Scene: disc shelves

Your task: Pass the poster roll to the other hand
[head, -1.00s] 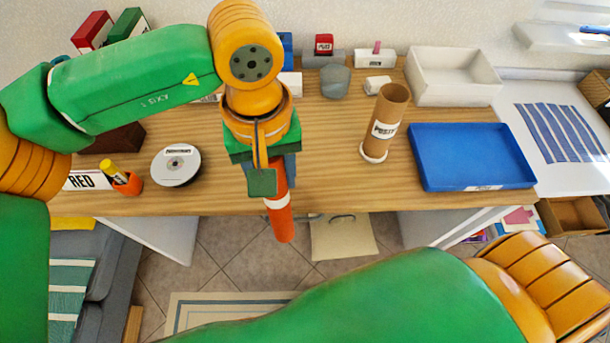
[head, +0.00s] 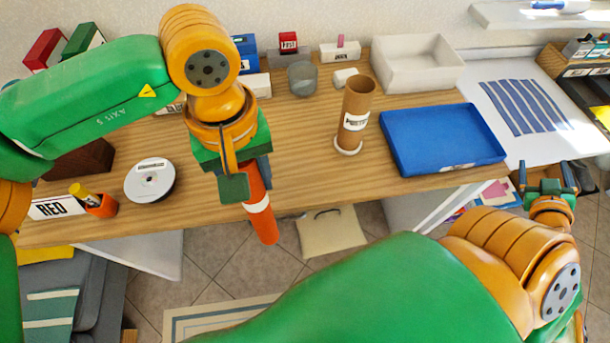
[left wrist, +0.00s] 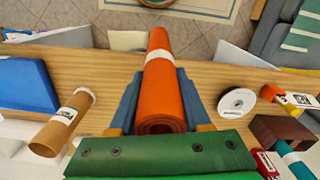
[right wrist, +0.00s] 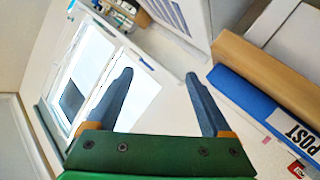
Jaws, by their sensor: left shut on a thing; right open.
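The poster roll (head: 262,215) is an orange tube with a white band. My left gripper (head: 243,178) is shut on it and holds it at the front edge of the desk, its lower end tilted toward me. In the left wrist view the roll (left wrist: 164,85) lies between the two blue fingers of the left gripper (left wrist: 158,105), with its rolled end near the palm. My right gripper (head: 549,180) is open and empty at the right, well apart from the roll. In the right wrist view the right gripper's (right wrist: 158,95) fingers are spread with nothing between them.
Free air lies in front of the desk between my grippers.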

